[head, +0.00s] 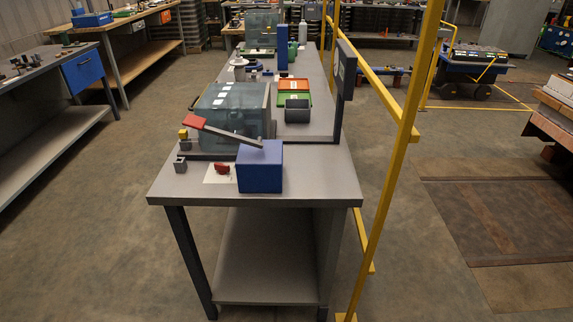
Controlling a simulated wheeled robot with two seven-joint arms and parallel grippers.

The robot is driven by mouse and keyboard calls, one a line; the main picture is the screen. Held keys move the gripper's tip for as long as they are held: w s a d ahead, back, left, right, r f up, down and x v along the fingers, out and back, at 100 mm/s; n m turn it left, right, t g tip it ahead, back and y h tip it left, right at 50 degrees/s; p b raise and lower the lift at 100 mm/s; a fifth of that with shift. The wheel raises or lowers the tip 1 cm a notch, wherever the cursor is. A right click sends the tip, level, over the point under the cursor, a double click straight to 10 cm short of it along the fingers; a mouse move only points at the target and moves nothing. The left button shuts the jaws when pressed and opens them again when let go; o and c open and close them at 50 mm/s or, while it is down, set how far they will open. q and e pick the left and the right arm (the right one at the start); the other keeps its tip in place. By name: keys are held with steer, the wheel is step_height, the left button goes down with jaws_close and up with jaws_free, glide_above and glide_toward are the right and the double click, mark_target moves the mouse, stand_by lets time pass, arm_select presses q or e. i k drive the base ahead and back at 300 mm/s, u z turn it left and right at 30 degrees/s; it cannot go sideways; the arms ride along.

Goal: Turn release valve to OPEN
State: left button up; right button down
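A small red knob (221,168) sits on a white plate (212,178) near the front of the grey bench; it looks like the release valve, but its position and any lettering are too small to read. Just right of it stands a blue box (260,170) with a grey lever, whose red handle (194,122) points up and to the left. Neither of my grippers is in view.
The grey bench (315,180) also holds a translucent case (232,105) behind the knob, small grey and yellow blocks (182,145) to its left, and green and orange bins (293,85). A yellow rail (395,165) and a dark-posted display (345,70) stand along the right side.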

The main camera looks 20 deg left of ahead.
mark_target(223, 170)
steer(key=z, duration=0.8)
steer(key=i, duration=0.85)
steer(key=u, duration=1.5)
